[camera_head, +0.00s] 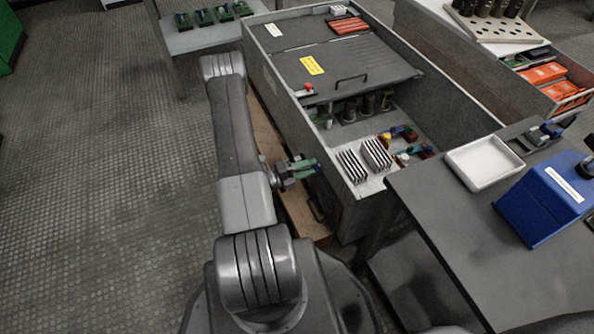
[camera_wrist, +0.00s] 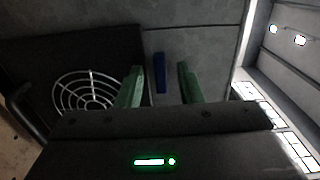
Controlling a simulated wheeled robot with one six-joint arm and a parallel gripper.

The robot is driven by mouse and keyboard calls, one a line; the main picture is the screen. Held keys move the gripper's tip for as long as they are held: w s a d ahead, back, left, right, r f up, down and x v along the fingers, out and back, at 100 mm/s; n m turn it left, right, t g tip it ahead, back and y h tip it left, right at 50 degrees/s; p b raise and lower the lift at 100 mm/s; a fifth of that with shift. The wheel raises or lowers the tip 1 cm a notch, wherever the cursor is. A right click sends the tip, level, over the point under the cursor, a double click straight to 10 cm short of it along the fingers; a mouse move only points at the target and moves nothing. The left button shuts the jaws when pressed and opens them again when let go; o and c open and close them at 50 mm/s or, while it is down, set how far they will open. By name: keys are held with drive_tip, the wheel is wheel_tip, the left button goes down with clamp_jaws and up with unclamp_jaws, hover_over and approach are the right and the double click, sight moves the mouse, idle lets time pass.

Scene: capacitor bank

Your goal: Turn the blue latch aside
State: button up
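The blue latch (camera_wrist: 160,72) is a narrow upright bar on the grey panel in the wrist view. My gripper (camera_wrist: 159,84) is open, with one green finger on each side of the latch and a visible gap on both sides in the picture. I cannot tell how far the fingertips are from the panel. In the head view my gripper (camera_head: 308,167) is beside the near left side of the open grey cabinet (camera_head: 358,214). The latch is not discernible in the head view.
A round fan grille (camera_wrist: 86,92) on a dark panel and a dark handle (camera_wrist: 26,108) lie left of the latch. The cabinet top holds an open bay with capacitors. A table with a white tray (camera_head: 484,164) and a blue box (camera_head: 543,203) stands right. Floor is free left.

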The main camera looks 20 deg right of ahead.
drive_tip(key=s+a+p, duration=0.2)
drive_tip(key=a, duration=1.1)
drive_tip(key=shift+a+p, duration=0.3)
drive_tip(key=shift+p, duration=0.1)
drive_tip(key=shift+d, duration=0.15)
drive_tip(key=w+d+b, duration=0.2)
drive_tip(key=d+b, duration=0.1)
drive_tip(key=d, duration=1)
drive_tip(key=shift+d, duration=0.15)
idle(0.4)
